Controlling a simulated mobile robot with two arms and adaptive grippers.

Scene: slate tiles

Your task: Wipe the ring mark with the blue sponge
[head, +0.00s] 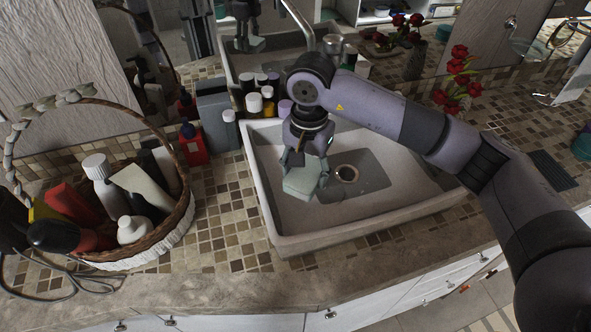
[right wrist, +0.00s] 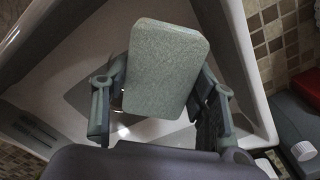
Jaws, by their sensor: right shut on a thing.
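My right gripper (head: 305,170) is over the sink basin, pointing down. It is shut on a pale grey-green block, the sponge (head: 301,184), with a finger on each side of it. The sponge also shows in the right wrist view (right wrist: 167,65), flat and rounded at the corners, between the two fingers (right wrist: 158,105). I cannot tell whether the sponge touches the basin. It looks more grey-green than blue. I cannot make out a ring mark in either view; the sponge and gripper hide part of the basin. My left gripper is not in view.
The white sink (head: 330,243) has raised walls around the gripper, a round drain (head: 347,173) and a faucet (head: 299,22) behind. Several bottles and jars stand at its back left. A wicker basket (head: 160,238) of bottles is at left. Tiled counter (head: 222,215) between them is clear.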

